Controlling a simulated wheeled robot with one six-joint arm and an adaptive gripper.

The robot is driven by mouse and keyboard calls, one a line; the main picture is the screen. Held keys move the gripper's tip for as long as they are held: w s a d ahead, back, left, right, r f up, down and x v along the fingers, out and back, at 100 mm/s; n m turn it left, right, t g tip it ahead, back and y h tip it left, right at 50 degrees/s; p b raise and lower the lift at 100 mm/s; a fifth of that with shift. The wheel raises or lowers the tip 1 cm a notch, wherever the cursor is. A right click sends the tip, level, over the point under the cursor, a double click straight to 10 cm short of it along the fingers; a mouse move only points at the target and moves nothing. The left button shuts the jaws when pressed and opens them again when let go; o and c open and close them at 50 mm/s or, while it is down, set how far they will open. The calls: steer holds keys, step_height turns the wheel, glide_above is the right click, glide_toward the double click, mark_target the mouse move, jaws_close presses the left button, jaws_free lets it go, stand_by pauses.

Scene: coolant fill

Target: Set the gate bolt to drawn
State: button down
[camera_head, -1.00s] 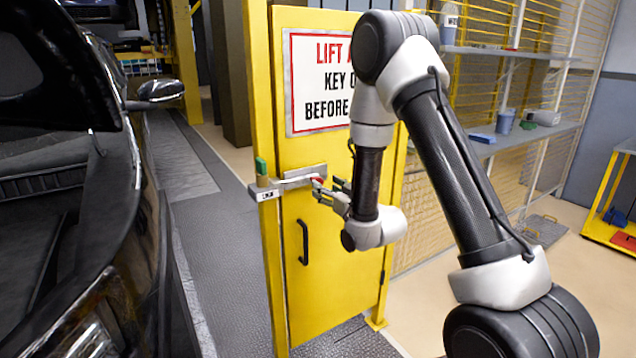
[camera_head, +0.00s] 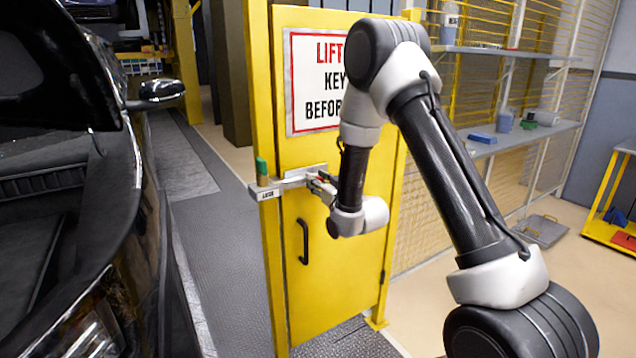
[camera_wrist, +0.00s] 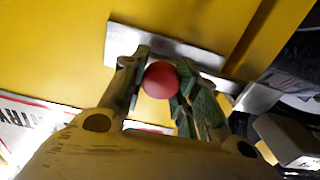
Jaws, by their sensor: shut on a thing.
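The gate bolt (camera_head: 293,181) is a grey metal bar and plate across the left edge of the yellow gate (camera_head: 340,255). It reaches to the yellow post on the left. Its red ball knob (camera_wrist: 160,80) sits between my gripper's fingers in the wrist view, with the metal plate (camera_wrist: 170,48) behind it. My gripper (camera_head: 318,184) is at the bolt in the head view and is shut on the red knob. In the head view the knob is mostly hidden by the fingers.
A black handle (camera_head: 303,242) is on the gate below the bolt. A warning sign (camera_head: 315,80) is above it. A dark car (camera_head: 70,200) stands at the left. Shelves (camera_head: 510,140) and wire mesh are at the right.

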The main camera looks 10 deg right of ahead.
steer(key=shift+w+d, duration=0.3)
steer(key=shift+d, duration=0.55)
steer(key=shift+w+d, duration=0.25)
steer(key=shift+d, duration=0.6)
steer(key=shift+w+d, duration=0.3)
steer(key=shift+d, duration=0.55)
steer(key=c, duration=1.1)
jaws_free()
steer(key=shift+d, duration=0.15)
steer(key=v, duration=1.2)
